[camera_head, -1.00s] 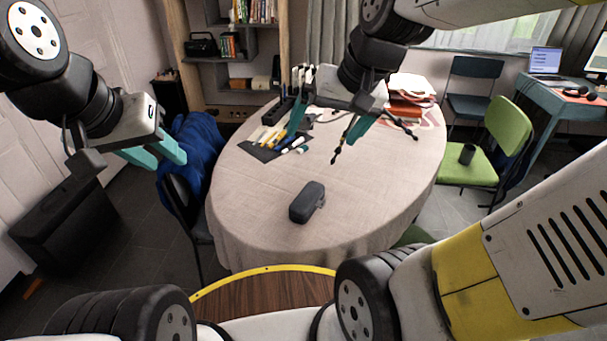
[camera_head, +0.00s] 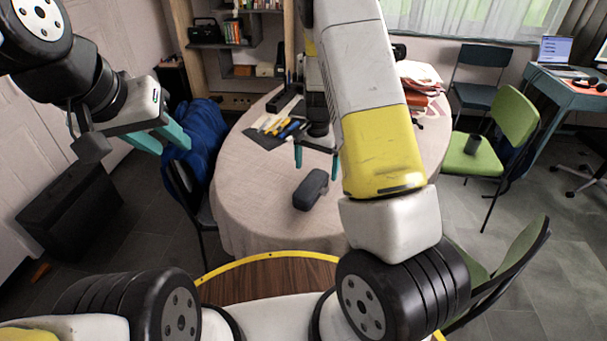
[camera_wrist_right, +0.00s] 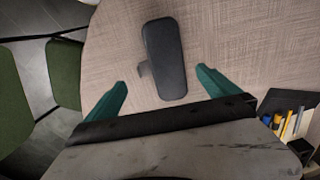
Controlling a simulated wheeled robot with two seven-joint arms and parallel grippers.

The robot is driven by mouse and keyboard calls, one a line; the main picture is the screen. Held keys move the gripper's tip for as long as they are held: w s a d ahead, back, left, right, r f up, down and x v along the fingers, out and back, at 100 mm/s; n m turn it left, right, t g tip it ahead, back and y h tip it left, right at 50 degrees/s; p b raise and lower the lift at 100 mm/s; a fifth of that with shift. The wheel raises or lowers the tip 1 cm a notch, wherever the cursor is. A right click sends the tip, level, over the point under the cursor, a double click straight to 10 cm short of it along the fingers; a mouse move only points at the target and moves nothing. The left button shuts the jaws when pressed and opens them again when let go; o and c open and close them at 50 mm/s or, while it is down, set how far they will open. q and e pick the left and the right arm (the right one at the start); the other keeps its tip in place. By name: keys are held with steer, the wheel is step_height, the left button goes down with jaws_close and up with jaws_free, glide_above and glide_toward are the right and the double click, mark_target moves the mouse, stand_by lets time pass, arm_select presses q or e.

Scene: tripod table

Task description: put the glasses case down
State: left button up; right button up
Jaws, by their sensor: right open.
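The dark grey glasses case (camera_head: 311,190) lies on the cloth-covered round table (camera_head: 250,195), near its front edge. My right gripper (camera_head: 316,162) is open and empty, pointing down just above and behind the case. In the right wrist view, the case (camera_wrist_right: 165,58) lies on the cloth, with its near end between the two spread teal fingers (camera_wrist_right: 162,80). It looks apart from both fingers. My left gripper (camera_head: 172,148) is open and empty, left of the table by the blue-draped chair.
A dark mat with pens and tools (camera_head: 277,130) lies behind the case. Books and papers (camera_head: 420,85) are stacked at the table's back right. A blue-draped chair (camera_head: 200,140) stands left and a green chair (camera_head: 490,140) right. The table's front left is clear.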

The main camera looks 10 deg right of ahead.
mark_target(315, 185)
step_height(315, 185, down, 8)
steer(key=shift+w+r, duration=0.1)
steer(key=c, duration=1.6)
steer(key=shift+c, duration=0.2)
steer(key=shift+r, duration=0.1)
